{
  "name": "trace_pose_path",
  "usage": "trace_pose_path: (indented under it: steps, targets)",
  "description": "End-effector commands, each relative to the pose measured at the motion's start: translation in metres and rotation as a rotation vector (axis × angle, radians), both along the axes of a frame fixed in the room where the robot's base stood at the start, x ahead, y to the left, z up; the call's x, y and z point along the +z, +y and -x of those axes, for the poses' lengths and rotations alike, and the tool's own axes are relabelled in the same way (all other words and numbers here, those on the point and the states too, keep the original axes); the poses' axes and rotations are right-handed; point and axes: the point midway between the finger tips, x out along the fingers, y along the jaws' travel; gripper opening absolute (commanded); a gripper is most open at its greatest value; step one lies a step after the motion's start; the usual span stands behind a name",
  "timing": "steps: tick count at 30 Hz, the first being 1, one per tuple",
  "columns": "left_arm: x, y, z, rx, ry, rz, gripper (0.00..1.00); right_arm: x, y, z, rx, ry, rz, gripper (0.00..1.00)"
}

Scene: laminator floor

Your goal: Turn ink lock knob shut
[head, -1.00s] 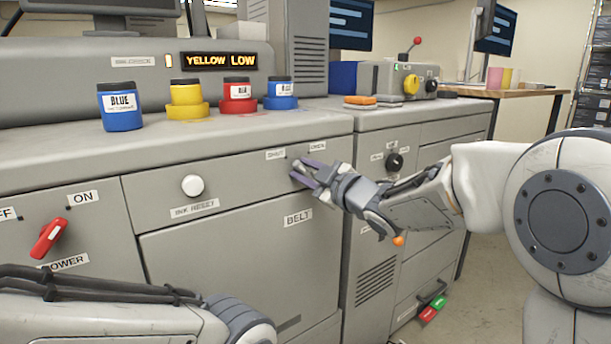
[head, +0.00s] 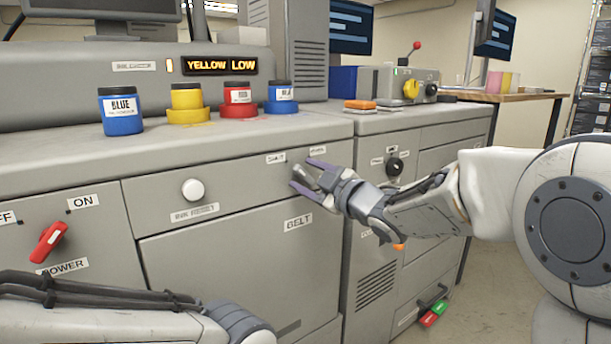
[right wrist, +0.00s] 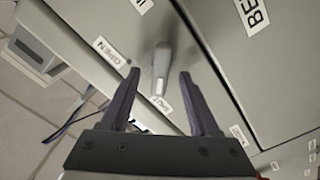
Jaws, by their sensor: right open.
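The ink lock knob (right wrist: 161,64) is a light grey, elongated handle on the grey panel in the right wrist view. Its lower end in that view lies close to the SHUT label (right wrist: 162,104); the OPEN label (right wrist: 109,52) is to its left. My right gripper (right wrist: 158,74) is open, with its two purple-grey fingers on either side of the knob, a visible gap on each side. My left gripper is out of view.
A white ink reset button (head: 193,190) and a red power switch (head: 48,243) are on the panel to the left. A black knob (head: 394,166) is on the right cabinet behind my right arm. Ink pots, including a blue one (head: 121,112), stand on the ledge above.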

Motion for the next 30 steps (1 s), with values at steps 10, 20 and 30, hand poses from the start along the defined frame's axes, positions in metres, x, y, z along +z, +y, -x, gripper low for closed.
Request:
trace_pose_path:
  steps: [10, 20, 30]
  targets:
    - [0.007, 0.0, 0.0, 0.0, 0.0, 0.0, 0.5, 0.001, -0.04, 0.054, -0.004, 0.001, 0.0, 0.62]
    - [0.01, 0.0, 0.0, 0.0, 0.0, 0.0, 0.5, 0.0, -0.057, 0.078, -0.001, 0.001, 0.0, 0.62]
    - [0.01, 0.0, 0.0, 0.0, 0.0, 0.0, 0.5, -0.003, -0.056, 0.078, -0.011, 0.017, -0.001, 0.62]
